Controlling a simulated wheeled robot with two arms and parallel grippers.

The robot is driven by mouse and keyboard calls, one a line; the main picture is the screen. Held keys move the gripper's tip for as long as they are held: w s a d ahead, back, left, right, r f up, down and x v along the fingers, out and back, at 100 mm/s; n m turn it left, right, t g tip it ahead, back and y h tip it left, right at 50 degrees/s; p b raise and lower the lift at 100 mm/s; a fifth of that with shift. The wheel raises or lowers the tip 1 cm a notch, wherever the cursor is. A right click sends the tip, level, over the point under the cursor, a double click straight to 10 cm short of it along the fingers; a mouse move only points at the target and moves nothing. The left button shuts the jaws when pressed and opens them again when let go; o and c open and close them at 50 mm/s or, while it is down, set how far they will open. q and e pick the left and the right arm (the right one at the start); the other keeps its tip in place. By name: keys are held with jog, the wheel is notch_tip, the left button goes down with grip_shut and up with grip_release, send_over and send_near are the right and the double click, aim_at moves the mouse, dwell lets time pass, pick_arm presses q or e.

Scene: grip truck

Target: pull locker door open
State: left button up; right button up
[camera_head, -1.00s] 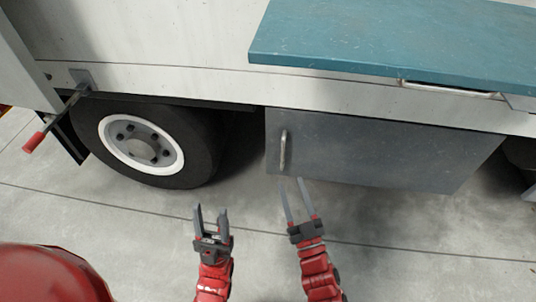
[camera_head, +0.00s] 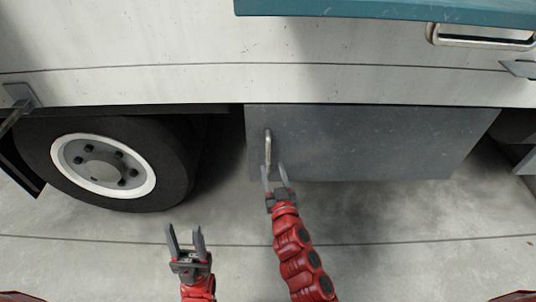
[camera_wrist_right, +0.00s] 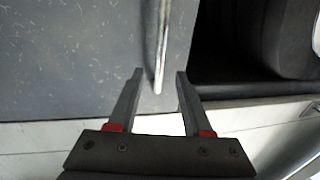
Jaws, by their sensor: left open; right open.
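The grey locker door (camera_head: 375,145) is set low under the truck body and looks shut. Its silver vertical handle (camera_head: 268,149) is near the door's left edge. My right gripper (camera_head: 275,170) is open at the lower end of the handle. In the right wrist view, the handle (camera_wrist_right: 162,45) ends between the open fingertips of the right gripper (camera_wrist_right: 160,75), with gaps on both sides. My left gripper (camera_head: 186,232) is open and empty over the floor, left of and below the door.
A truck wheel (camera_head: 103,165) stands left of the locker. The concrete floor (camera_head: 400,255) in front is clear.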

aim_at(269, 155)
jog(key=w, duration=0.3)
jog(key=w+a, duration=0.1)
jog(key=w, duration=0.3)
jog(key=shift+w+a+f+b, duration=0.1)
jog(key=shift+w+a+b, duration=0.1)
jog(key=shift+b, duration=0.1)
jog(key=shift+s, duration=0.1)
grip_shut()
dwell(0.9)
